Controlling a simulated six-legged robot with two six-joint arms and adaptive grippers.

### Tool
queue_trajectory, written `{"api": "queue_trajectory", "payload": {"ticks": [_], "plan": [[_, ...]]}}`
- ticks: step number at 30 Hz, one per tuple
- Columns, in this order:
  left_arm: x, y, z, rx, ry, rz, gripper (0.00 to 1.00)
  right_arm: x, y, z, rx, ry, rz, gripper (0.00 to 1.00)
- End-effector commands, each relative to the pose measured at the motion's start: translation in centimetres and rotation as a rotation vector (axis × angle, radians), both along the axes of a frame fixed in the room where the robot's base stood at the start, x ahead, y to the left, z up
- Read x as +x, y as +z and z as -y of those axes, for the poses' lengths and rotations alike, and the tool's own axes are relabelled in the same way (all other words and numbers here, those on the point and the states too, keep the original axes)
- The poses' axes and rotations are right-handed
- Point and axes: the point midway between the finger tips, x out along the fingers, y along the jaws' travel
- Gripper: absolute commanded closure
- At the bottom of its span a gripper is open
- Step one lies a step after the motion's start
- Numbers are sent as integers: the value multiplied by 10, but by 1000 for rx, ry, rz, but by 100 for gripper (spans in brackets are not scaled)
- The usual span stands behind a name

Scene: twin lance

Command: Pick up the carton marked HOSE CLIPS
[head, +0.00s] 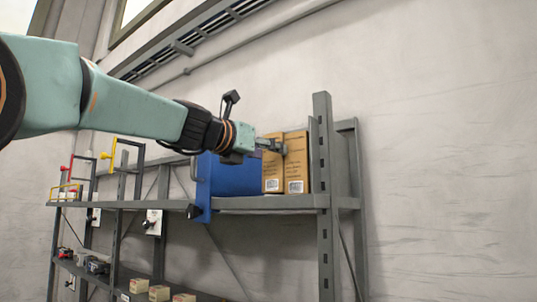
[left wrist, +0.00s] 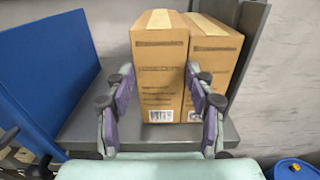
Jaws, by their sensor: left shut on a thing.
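Two tall brown cartons stand side by side on the upper shelf: a left carton (head: 273,174) and a right carton (head: 296,172). In the left wrist view the left carton (left wrist: 160,82) is between the fingers of my left gripper (left wrist: 160,76), which is shut on it. The right carton (left wrist: 217,62) is close beside it, partly behind the right finger. Both have tape on top and white barcode labels low on the front. Their printing is too small to read, so I cannot tell which is marked HOSE CLIPS. My left gripper (head: 272,146) also shows in the head view. My right gripper is out of view.
A blue panel (head: 232,177) stands left of the cartons, also in the left wrist view (left wrist: 50,75). A grey shelf post (head: 324,200) rises just right of them. Small boxes (head: 159,293) lie on the lower shelf. A blue drum (left wrist: 294,168) is at lower right.

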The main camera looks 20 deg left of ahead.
Motion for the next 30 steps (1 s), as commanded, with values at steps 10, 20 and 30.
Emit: {"api": "queue_trajectory", "payload": {"ticks": [10, 20, 30], "plan": [[-1, 48, 0, -1, 1, 7, 92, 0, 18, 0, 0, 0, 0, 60], [0, 74, 0, -1, 0, 7, 92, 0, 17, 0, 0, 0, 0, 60], [-1, 89, 0, -1, 0, 7, 92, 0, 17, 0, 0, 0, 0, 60]]}}
